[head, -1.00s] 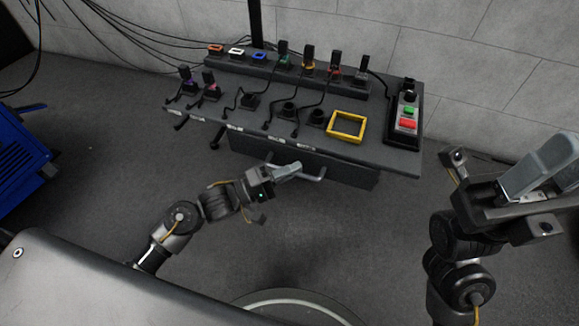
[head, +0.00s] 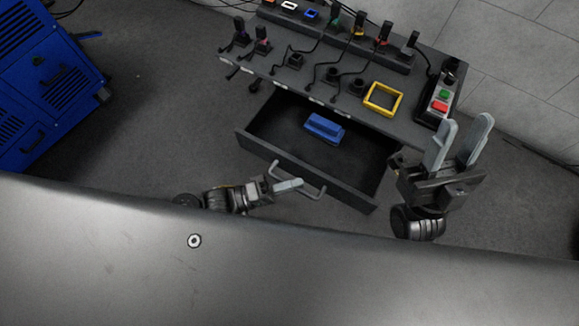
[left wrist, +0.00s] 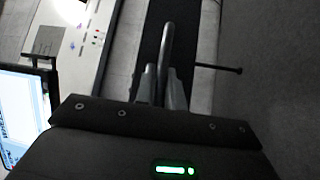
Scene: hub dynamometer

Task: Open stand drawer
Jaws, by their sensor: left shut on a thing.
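The stand (head: 420,134) has its drawer (head: 262,138) pulled well out in the head view. A blue block-like object (head: 324,129) lies inside the drawer. My left gripper (head: 298,184) is at the drawer front and shut on the drawer's handle (head: 318,192), a bar across the front. In the left wrist view the handle (left wrist: 166,45) runs up from between the left gripper's fingers (left wrist: 163,88). My right gripper (head: 459,142) is open and empty, fingers pointing up, near the right end of the stand in the head view.
The stand top holds a yellow square frame (head: 369,103), several connectors with cables, and a box with a green and a red button (head: 439,104). A blue cabinet (head: 60,100) stands at the left. Grey floor (head: 170,130) is clear between them.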

